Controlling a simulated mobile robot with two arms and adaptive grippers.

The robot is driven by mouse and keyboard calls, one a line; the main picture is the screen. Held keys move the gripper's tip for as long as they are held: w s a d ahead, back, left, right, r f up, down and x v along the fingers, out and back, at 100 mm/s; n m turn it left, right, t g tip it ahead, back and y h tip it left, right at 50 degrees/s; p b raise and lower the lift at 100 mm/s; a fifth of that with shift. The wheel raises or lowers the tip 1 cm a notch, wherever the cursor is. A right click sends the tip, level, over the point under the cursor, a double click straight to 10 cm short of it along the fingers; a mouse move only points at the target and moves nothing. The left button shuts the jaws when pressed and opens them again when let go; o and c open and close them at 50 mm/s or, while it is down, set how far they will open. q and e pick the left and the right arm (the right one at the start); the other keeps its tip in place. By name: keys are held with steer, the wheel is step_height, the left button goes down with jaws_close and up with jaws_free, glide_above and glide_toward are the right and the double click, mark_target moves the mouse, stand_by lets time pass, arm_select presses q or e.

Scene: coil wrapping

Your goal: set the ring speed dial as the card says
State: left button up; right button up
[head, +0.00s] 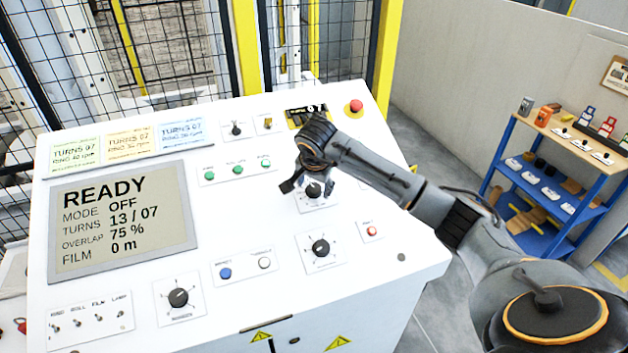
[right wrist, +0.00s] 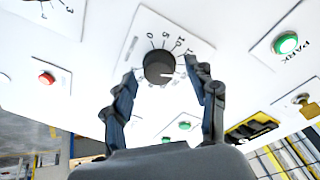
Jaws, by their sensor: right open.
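A black round dial (right wrist: 159,66) with a printed scale (0, 5, 10 and on) sits between my right fingers in the right wrist view. Its white pointer mark points right in that picture, past the 10. The dial (head: 314,190) is partly hidden by my gripper in the head view. My right gripper (head: 301,188) is open, its fingers on either side of the dial; I cannot tell if they touch it. Green, yellow and blue cards (head: 75,151) (head: 131,145) (head: 182,134) lie at the panel's upper left, with "TURNS 07" and a ring speed line too small to read surely. My left gripper is out of view.
The screen (head: 125,215) reads READY, MODE OFF, TURNS 13 / 07. Other knobs (head: 320,247) (head: 178,297), buttons and switches surround the dial. A red stop button (head: 355,106) is at the panel's back right. A blue shelf (head: 557,185) stands right; a mesh fence is behind.

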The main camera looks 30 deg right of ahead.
steer(key=shift+w+d+f, duration=0.1)
steer(key=shift+w+f, duration=0.05)
steer(key=shift+f, duration=0.25)
steer(key=shift+c, duration=0.4)
steer(key=c, duration=1.1)
